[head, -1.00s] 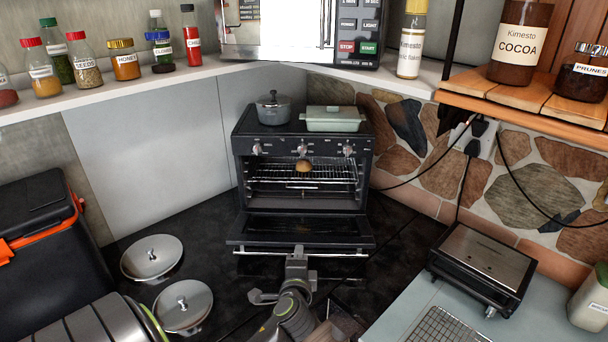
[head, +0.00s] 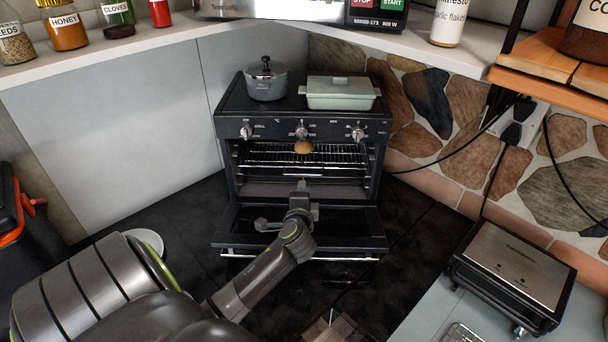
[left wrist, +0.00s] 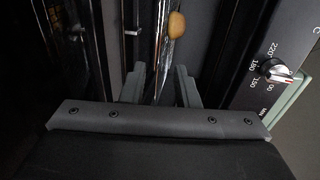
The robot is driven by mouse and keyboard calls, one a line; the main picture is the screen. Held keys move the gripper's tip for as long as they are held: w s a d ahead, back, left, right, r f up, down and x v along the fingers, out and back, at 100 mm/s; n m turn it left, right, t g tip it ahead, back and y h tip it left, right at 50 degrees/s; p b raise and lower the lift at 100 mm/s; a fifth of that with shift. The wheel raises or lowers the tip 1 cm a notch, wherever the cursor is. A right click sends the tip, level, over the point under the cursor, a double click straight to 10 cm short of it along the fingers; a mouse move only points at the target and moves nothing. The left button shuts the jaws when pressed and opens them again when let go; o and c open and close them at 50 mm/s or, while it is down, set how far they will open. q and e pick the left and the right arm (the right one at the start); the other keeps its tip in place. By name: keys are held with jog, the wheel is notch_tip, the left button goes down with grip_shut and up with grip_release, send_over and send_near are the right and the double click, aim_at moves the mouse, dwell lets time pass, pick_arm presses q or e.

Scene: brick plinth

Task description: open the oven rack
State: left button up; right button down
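The black oven (head: 302,128) stands in the corner with its door (head: 345,222) folded down. The wire rack (head: 340,158) lies inside the oven cavity, with a small brown roll-like thing (head: 303,147) showing at it. My left gripper (head: 302,190) is above the lowered door, in front of the opening and a little below the rack. In the left wrist view the left gripper (left wrist: 159,88) has its two fingers apart. The shiny rack edge (left wrist: 163,48) and the brown thing (left wrist: 176,27) show beyond the fingers, with no clear contact. My right gripper is out of view.
A grey pot (head: 265,82) and a pale green lidded dish (head: 340,93) stand on the oven. An oven knob (left wrist: 275,70) is close in the left wrist view. A grill (head: 512,272) stands at right.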

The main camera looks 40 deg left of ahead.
pick_arm(q)
jog(key=b+x, duration=0.1)
jog(key=x, duration=0.3)
jog(key=f+b+x, duration=0.1)
jog(key=x, duration=0.3)
jog(key=shift+a+f+b, duration=0.1)
jog(key=shift+f+b, duration=0.1)
jog(key=shift+b, duration=0.2)
jog(key=b+x, duration=0.2)
jog(key=x, duration=0.1)
jog(key=b+x, duration=0.1)
jog(key=shift+w+a+r, duration=0.2)
jog(key=shift+w+a, duration=0.05)
jog(key=shift+w+a+f+b, duration=0.1)
jog(key=shift+w+a+b, duration=0.2)
jog(key=shift+w, duration=0.05)
jog(key=shift+s+d, duration=0.1)
grip_shut()
